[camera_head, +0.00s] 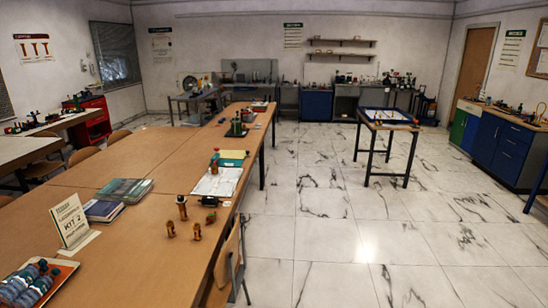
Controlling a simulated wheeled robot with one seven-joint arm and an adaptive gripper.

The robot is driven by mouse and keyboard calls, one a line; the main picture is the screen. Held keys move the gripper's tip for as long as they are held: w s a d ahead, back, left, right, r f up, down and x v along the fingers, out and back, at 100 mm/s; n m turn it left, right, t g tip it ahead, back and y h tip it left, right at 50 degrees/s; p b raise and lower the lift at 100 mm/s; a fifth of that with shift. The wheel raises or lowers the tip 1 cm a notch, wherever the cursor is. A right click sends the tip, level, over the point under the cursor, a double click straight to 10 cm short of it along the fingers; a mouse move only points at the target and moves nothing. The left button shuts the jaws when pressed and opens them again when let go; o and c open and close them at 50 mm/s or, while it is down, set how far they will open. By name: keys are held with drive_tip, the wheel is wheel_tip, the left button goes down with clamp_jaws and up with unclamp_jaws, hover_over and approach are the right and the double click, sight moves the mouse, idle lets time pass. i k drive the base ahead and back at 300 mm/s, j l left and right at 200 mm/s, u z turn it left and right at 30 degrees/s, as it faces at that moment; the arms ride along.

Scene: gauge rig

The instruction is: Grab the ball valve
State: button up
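Several small brass-coloured fittings stand near the right edge of the long wooden table (140,218). They include a taller dark brown one (182,207), a short one at the left (170,229), another short one (196,231) and one near the edge (210,216). A dark, squat object (209,201) lies just behind them. They are too small for me to tell which, if any, is the ball valve. My gripper is not in view.
A KIT 2 sign (72,221), books (103,210) and a tray of blue-grey parts (36,285) are on the table's left side. Papers (217,182) lie farther back. A chair (228,265) stands against its right side. The marble floor (335,235) is mostly clear.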

sight(214, 169)
drive_tip(key=i+l, duration=0.1)
drive_tip(key=i, duration=0.6)
drive_tip(key=i+l, duration=0.15)
drive_tip(key=i, duration=0.55)
drive_tip(key=i+l, duration=0.1)
drive_tip(key=i, duration=0.55)
drive_tip(key=i+j, duration=0.3)
drive_tip(key=i, duration=0.2)
drive_tip(key=i+j, duration=0.3)
drive_tip(key=i, duration=0.25)
drive_tip(key=i+j+u, duration=0.1)
drive_tip(key=i+j, duration=0.25)
drive_tip(key=i, duration=0.15)
drive_tip(key=i+j, duration=0.15)
